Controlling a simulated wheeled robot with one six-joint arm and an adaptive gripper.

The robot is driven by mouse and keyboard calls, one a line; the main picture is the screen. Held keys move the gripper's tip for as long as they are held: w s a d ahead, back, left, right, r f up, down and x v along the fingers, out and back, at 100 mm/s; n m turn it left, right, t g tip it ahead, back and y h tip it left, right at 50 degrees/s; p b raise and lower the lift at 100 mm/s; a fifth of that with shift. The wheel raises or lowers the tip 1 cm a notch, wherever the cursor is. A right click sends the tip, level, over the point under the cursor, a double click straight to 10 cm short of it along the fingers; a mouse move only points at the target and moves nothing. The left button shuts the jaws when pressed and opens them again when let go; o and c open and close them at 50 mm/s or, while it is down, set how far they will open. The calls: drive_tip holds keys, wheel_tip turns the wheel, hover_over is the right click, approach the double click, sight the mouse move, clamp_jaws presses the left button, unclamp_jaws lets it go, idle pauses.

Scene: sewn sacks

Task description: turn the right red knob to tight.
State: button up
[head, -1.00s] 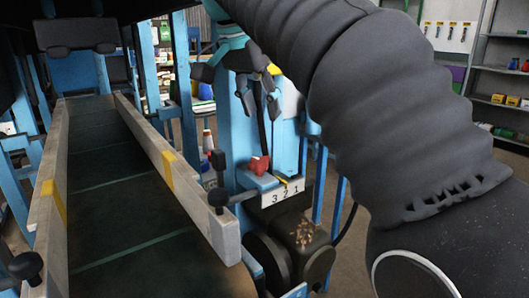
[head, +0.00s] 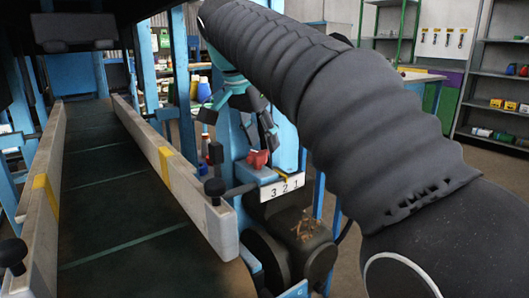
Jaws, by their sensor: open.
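A red knob (head: 257,159) sits on a blue bracket beside the conveyor, just above a white plate (head: 283,187) marked 3 2 1 with a yellow pointer. My gripper (head: 262,142) hangs from my dark-sleeved arm, just above and very close to the red knob. Its dark fingers are apart, with nothing held between them. I cannot tell whether a finger touches the knob. Only this one red knob shows clearly.
The conveyor belt (head: 120,210) with pale side rails runs along the left. A black knob (head: 214,188) on a rod stands close left of the red knob. A dark motor housing (head: 300,235) lies below. Blue posts stand behind.

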drive_tip(key=shift+x, duration=1.2)
clamp_jaws()
